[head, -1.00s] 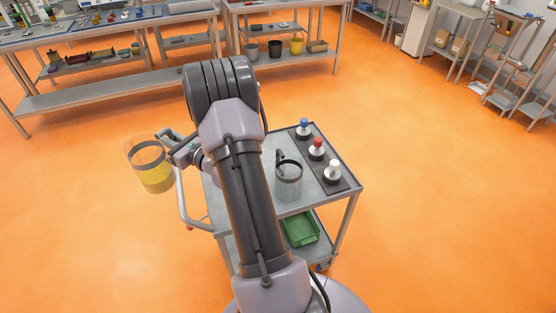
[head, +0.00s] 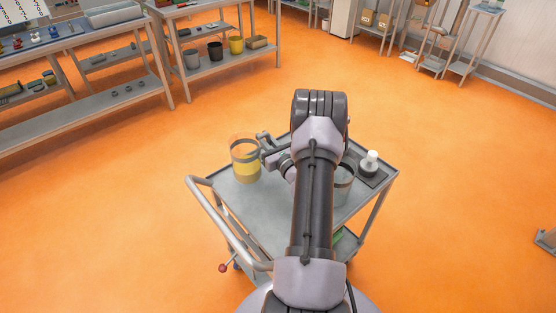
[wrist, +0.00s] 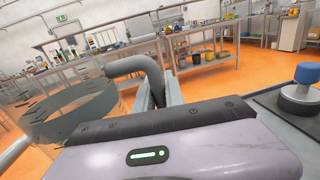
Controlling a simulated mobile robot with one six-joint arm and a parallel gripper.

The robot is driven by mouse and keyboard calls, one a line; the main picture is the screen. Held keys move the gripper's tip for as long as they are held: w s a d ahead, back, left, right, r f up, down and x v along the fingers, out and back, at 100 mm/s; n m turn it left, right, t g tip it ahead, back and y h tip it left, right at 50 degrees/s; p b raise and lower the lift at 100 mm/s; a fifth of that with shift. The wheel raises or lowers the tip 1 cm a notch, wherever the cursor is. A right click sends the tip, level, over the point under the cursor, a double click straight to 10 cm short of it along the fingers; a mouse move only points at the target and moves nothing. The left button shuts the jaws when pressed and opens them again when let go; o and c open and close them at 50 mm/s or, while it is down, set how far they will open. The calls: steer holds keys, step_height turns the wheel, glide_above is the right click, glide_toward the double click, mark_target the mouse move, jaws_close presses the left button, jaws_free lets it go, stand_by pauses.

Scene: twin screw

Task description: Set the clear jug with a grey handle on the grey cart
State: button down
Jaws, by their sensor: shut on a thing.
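The clear jug (head: 245,168) has a grey band and yellow contents; its grey handle (wrist: 138,66) shows in the wrist view. My gripper (head: 268,152) is shut on that handle, with the jug upright to its left. In the head view the jug appears over the far left part of the grey cart's top (head: 262,212); I cannot tell whether its base touches. A second clear vessel with a grey band (head: 343,186) stands on the cart, partly hidden by my arm.
A dark mat (head: 375,178) on the cart's right carries a white-topped piece (head: 369,162); a blue-topped piece (wrist: 301,88) shows in the wrist view. The cart's push handle (head: 225,222) is at left. Benches (head: 85,115) stand behind; orange floor is clear between.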

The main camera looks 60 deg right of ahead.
step_height(320, 180, down, 4)
steer(key=shift+f+b, duration=0.15)
steer(key=shift+b, duration=0.55)
steer(key=shift+f, duration=0.15)
steer(key=c, duration=1.4)
jaws_free()
steer(key=shift+r, duration=0.25)
steer(key=p+v, duration=0.2)
steer(key=v, duration=1)
steer(key=shift+f, duration=0.1)
